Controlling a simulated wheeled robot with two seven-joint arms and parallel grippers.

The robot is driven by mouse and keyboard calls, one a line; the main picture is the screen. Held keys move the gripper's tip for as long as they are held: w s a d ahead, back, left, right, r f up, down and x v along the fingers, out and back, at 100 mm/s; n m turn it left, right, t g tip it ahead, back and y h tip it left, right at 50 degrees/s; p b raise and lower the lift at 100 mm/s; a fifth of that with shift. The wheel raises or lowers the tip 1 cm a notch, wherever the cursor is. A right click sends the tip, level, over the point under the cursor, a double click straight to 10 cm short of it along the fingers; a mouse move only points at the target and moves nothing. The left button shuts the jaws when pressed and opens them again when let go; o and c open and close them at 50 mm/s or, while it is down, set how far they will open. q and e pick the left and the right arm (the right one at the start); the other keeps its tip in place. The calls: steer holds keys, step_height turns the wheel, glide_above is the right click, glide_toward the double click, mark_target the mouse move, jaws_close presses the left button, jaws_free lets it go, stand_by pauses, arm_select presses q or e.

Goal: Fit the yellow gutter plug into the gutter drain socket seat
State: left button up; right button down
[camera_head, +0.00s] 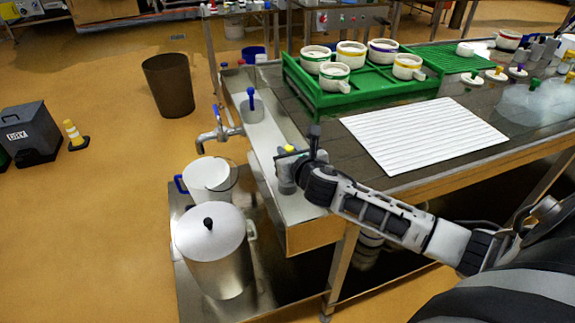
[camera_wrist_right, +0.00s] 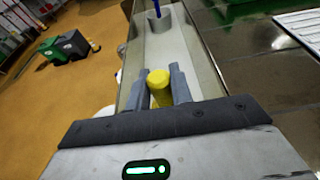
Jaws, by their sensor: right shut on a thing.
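The yellow plug (camera_wrist_right: 158,88) stands between the two fingers of my right gripper (camera_wrist_right: 164,86) in the right wrist view. The gripper is shut on the plug. I cannot make out the drain socket seat for sure, nor whether the plug's lower end touches anything; the gripper hides that spot. My left gripper is not in view.
A grey cup (camera_wrist_right: 157,25) with a blue-handled tool stands farther along the gutter. A tap (camera_head: 217,133), a bucket (camera_head: 209,177) and a lidded pot (camera_head: 212,250) are left of it. A white ribbed mat (camera_head: 424,134) and green tray (camera_head: 375,92) lie on the table.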

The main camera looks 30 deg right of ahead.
steer(key=shift+w+d+f, duration=0.15)
steer(key=shift+w+f, duration=0.4)
steer(key=shift+f, duration=0.1)
steer(key=f+b, duration=0.1)
steer(key=f, duration=0.2)
steer(key=shift+w+f, duration=0.15)
steer(key=shift+w, duration=0.05)
steer(key=shift+f, duration=0.2)
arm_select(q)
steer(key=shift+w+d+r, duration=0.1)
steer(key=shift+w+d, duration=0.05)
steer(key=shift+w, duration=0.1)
